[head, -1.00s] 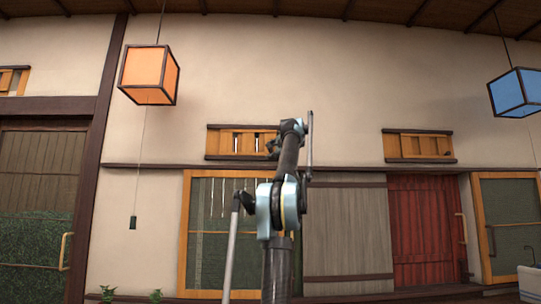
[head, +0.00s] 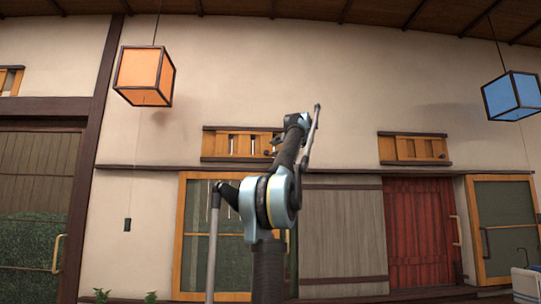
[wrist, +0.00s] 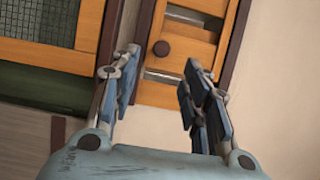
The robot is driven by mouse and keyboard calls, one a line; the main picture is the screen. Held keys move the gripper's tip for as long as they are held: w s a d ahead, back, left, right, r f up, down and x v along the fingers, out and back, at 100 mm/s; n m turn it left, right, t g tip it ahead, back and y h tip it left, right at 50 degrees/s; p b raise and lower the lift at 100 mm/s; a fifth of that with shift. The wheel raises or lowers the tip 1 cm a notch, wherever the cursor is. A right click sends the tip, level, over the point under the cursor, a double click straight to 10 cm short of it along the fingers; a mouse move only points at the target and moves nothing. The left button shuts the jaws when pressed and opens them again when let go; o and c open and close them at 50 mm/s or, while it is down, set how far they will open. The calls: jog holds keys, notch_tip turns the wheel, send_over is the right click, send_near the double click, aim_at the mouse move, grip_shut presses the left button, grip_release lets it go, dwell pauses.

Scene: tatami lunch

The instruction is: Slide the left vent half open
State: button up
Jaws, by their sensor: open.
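The vent in front of my arm (head: 222,143) is a wooden slatted panel between dark rails, high on the wall above a glazed sliding door. Pale slots show between its slats, and my arm covers its right end. In the wrist view the same kind of wooden vent (wrist: 185,45) appears turned, with a round dark knob (wrist: 161,47). My gripper (wrist: 161,61) is open and empty. Its two fingers stand apart on either side of the knob in the picture; I cannot tell how far the knob is from them. In the head view the fingertips are not clear.
A second vent (head: 413,149) is to the right, and part of another (head: 10,79) shows at the far left edge. An orange lantern (head: 144,76) and a blue lantern (head: 511,96) hang at either side. The glazed door (head: 205,235) and red door (head: 422,235) are below.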

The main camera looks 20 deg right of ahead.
jog(key=shift+s+d, duration=0.15)
jog(key=shift+s, duration=0.95)
jog(key=s+a+f+n+g+y, duration=0.1)
jog(key=s+a+f+n+g, duration=0.25)
jog(key=a+f, duration=0.75)
jog(key=s+a+f+n+g+y, duration=0.25)
jog(key=s+a+f, duration=0.3)
jog(key=f, duration=0.85)
jog(key=s+a+f+n+g+y, duration=0.1)
jog(key=s+a+f+n+g, duration=0.25)
jog(key=a+f, duration=0.75)
jog(key=s+f+n+g+h, duration=0.2)
jog(key=s+f, duration=0.7)
jog(key=f, duration=0.6)
jog(key=s+f+n+g+h, duration=0.2)
jog(key=s+f, duration=0.8)
jog(key=f, duration=0.6)
jog(key=s+f+n+g+h, duration=0.2)
jog(key=s+f, duration=0.8)
jog(key=f, duration=0.6)
jog(key=shift+s+d+f+n, duration=0.15)
jog(key=shift+d+f+n, duration=0.1)
jog(key=shift+d+n, duration=0.3)
jog(key=shift+a, duration=0.1)
